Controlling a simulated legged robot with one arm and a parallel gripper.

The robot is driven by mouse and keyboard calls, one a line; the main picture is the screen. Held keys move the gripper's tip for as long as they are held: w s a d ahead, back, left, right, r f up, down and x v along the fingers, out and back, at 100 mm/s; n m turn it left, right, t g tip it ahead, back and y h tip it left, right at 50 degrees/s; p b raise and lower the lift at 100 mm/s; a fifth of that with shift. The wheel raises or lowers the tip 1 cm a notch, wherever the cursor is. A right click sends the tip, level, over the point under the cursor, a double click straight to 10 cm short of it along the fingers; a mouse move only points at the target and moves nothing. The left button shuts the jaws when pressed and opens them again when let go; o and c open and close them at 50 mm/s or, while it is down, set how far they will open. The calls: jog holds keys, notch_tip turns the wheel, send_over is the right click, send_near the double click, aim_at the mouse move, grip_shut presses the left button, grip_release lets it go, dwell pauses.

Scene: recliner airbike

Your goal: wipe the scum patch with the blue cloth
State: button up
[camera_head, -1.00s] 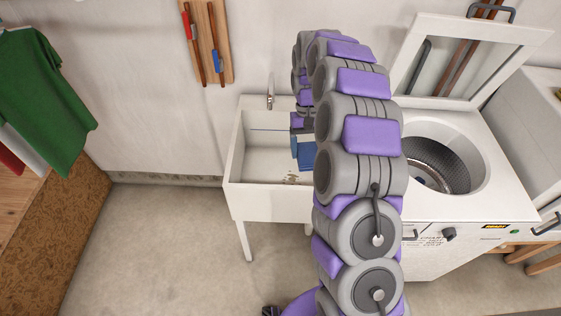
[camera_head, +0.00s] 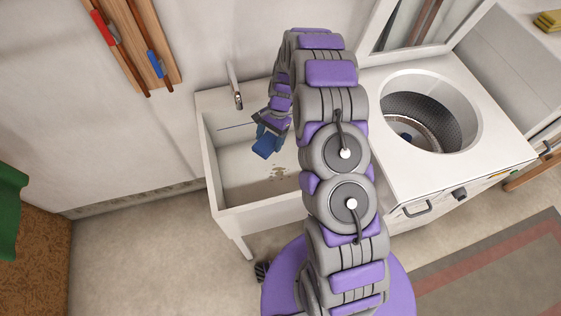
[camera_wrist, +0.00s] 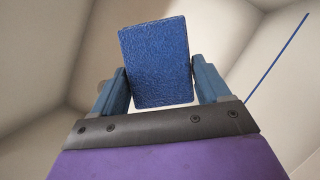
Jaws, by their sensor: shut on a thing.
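My gripper (camera_head: 266,128) is shut on the blue cloth (camera_head: 266,145), which looks like a thick blue block in the head view. In the wrist view the blue cloth (camera_wrist: 156,62) sits between the two blue fingers of my gripper (camera_wrist: 160,80). The cloth is inside the white sink (camera_head: 206,165), over the basin. A brownish scum patch (camera_head: 279,173) shows on the sink's inner surface, just below and right of the cloth in the head view. The cloth appears apart from the patch. My arm hides the sink's right side.
A faucet (camera_head: 234,85) stands at the sink's back edge. A white top-loading washer (camera_head: 490,155) with its lid raised is on the right. A wooden rack (camera_head: 135,40) with tools hangs on the wall. A green garment (camera_head: 10,210) is at the far left. Floor left of the sink is clear.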

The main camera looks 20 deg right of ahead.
jog(key=s+d+f+m+t, duration=0.1)
jog(key=f+m, duration=0.1)
jog(key=f, duration=0.1)
jog(key=s+d+f+m+b, duration=0.1)
jog(key=f+m, duration=0.2)
jog(key=f, duration=0.1)
jog(key=d+f+m+t+y, duration=0.1)
jog(key=f+m, duration=0.1)
jog(key=f, duration=0.2)
jog(key=shift+s+f+t, duration=0.15)
jog(key=shift+s+t, duration=0.15)
jog(key=shift+s, duration=0.1)
jog(key=shift+s+a+f+m+b, duration=0.2)
jog(key=shift+f+m+b, duration=0.15)
jog(key=shift+f+m, duration=0.15)
jog(key=f+b, duration=0.1)
jog(key=d+f+b, duration=0.1)
jog(key=shift+d+f, duration=0.3)
jog(key=shift+f+b, duration=0.2)
jog(key=shift+b, duration=0.2)
jog(key=shift+a, duration=1.1)
jog(key=shift+d, duration=0.6)
jog(key=shift+a+f, duration=0.45)
jog(key=shift+f, duration=0.15)
jog(key=shift+d, duration=0.3)
jog(key=shift+a+f, duration=0.1)
jog(key=shift+a, duration=0.1)
